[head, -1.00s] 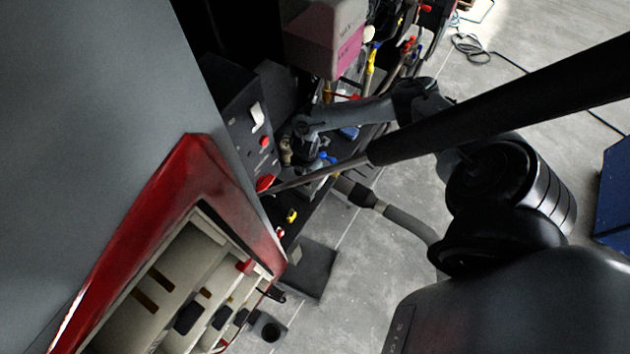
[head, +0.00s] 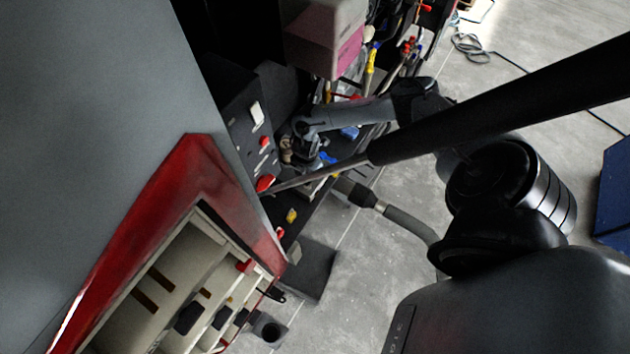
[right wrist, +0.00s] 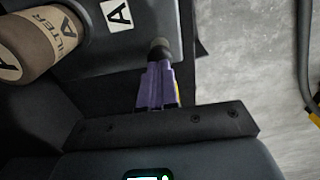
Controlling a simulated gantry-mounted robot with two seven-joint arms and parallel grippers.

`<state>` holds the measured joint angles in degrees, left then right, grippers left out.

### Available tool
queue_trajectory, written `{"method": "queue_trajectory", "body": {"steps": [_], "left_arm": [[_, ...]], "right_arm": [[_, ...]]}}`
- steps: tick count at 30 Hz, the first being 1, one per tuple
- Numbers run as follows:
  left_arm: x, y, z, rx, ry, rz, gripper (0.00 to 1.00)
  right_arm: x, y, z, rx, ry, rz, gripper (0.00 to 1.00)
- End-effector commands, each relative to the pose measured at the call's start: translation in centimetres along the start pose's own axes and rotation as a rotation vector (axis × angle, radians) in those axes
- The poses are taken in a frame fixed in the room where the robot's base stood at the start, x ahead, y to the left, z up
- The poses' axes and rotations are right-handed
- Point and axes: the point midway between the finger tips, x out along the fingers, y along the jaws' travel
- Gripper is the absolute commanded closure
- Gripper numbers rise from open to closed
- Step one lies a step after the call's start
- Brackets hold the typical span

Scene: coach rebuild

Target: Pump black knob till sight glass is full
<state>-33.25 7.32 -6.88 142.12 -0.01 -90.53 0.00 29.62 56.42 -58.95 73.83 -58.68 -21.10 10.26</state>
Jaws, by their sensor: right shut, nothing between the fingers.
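In the right wrist view, a dark rounded knob (right wrist: 160,47) shows at the tips of my right gripper's purple fingers (right wrist: 157,70). The fingers are shut with nothing between them. The tips overlap the knob's lower edge in the picture; I cannot tell whether they touch it. In the head view, my right arm reaches in from the right to the dark equipment panel (head: 238,112), and its fingers are too small to make out. I cannot make out the sight glass in either view. My left gripper is not in view.
A tan canister marked FILTER (right wrist: 40,45) lies left of the knob, near a white label with an A (right wrist: 117,13). A red-framed cabinet (head: 195,165) and a large grey panel (head: 110,110) fill the head view's left. Concrete floor (head: 370,270) is open at centre.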

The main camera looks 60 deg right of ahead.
Motion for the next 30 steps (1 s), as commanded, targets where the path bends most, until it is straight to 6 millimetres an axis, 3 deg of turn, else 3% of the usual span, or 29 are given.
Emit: {"method": "queue_trajectory", "body": {"steps": [14, 30], "left_arm": [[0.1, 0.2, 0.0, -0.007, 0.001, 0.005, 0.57], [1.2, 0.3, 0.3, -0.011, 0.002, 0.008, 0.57]], "right_arm": [[0.1, 0.0, 0.0, 0.0, 0.0, 0.0, 1.0], [1.7, 0.0, 0.0, 0.001, 0.0, 0.0, 1.0]]}}
